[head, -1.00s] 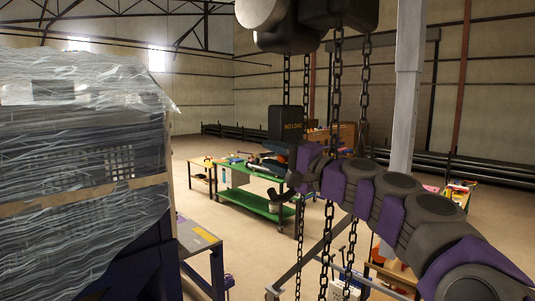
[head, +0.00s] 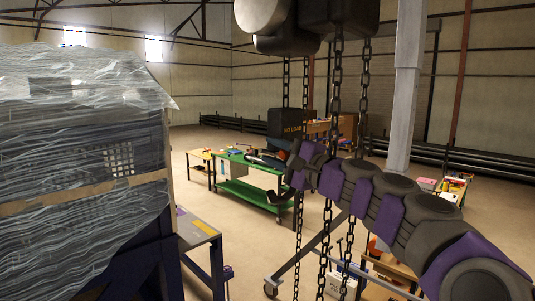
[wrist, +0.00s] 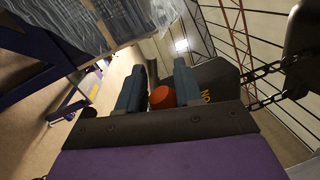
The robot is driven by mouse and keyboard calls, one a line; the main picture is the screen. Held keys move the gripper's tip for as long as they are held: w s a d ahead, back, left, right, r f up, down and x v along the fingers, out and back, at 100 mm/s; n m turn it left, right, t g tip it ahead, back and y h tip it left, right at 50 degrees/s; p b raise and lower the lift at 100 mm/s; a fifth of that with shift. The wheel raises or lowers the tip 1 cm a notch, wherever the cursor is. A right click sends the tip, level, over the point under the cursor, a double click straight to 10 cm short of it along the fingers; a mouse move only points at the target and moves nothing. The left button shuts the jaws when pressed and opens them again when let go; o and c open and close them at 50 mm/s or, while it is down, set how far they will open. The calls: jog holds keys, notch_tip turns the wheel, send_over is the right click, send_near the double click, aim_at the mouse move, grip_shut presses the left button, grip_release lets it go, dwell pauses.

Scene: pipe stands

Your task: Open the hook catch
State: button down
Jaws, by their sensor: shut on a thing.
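The black hoist block (head: 282,122), marked "NO LOAD", hangs on chains near the middle of the head view. In the wrist view the block (wrist: 215,82) lies just beyond and right of my fingers. The hook and its catch under the block are mostly hidden by my gripper. My gripper (head: 272,160) is directly below the block. In the wrist view my gripper (wrist: 160,72) has two blue fingers with a gap between them, and an orange-red rounded part (wrist: 162,97) shows in that gap. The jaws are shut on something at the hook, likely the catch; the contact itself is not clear.
A green workbench (head: 245,193) stands beyond the block. A large wrapped crate (head: 80,150) fills the left. A small table (head: 200,230) is beside it. Open floor lies between.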

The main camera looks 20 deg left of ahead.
jog(key=c, duration=1.2)
grip_release()
jog(key=shift+w+d+r, duration=0.1)
jog(key=shift+d, duration=0.1)
jog(key=o, duration=0.3)
jog(key=shift+d+r, duration=0.1)
jog(key=shift+d, duration=0.65)
jog(key=shift+a+f, duration=0.2)
jog(key=shift+a, duration=0.2)
jog(key=shift+s+d+f+b, duration=0.35)
jog(key=shift+s, duration=0.15)
jog(key=b+v, duration=0.1)
jog(key=v, duration=0.7)
jog(key=b+v, duration=0.1)
jog(key=v, duration=0.7)
jog(key=shift+w+d+r, duration=0.2)
